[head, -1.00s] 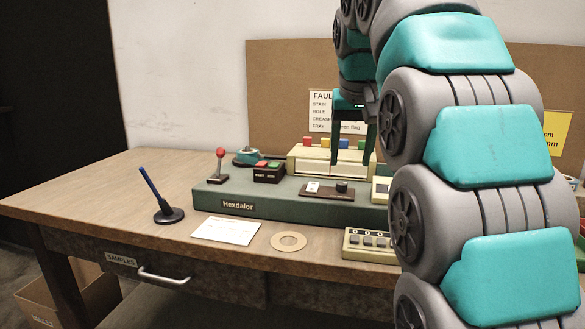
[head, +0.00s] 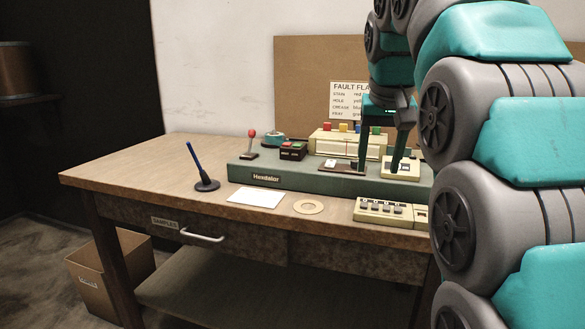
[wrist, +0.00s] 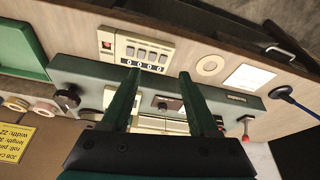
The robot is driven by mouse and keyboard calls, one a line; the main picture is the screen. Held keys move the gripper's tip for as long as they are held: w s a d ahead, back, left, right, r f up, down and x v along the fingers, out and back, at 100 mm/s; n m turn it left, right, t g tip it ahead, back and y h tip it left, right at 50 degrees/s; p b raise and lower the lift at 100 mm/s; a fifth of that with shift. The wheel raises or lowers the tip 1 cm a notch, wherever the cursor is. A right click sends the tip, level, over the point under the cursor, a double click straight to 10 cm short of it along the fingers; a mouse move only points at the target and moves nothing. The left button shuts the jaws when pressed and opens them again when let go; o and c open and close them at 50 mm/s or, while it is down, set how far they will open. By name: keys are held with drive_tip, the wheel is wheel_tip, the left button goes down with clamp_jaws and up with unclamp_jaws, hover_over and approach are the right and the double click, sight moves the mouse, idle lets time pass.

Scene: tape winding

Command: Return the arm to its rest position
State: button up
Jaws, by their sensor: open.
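My gripper (head: 378,150) is at the right of the head view, above the green Hexdalor machine (head: 245,176), with its two dark green fingers pointing down and apart. Nothing is between the fingers. In the wrist view my gripper (wrist: 160,95) shows both fingers spread, with the machine (wrist: 85,70) behind them. My teal and grey arm fills the right side of the head view and hides the right end of the bench. I cannot tell whether the fingertips touch the machine.
A red-knobbed lever (head: 250,142) rises from the machine. A cardboard box (head: 95,280) stands on the floor at left. The bench's left end is clear.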

drive_tip(key=s+f+n+g, duration=0.1)
drive_tip(key=s+f+g, duration=0.4)
drive_tip(key=s+f, duration=2.8)
drive_tip(key=shift+s+a+g+y, duration=0.2)
drive_tip(key=shift+a+g+y, duration=0.1)
drive_tip(key=shift+g, duration=0.1)
drive_tip(key=shift+c, duration=0.4)
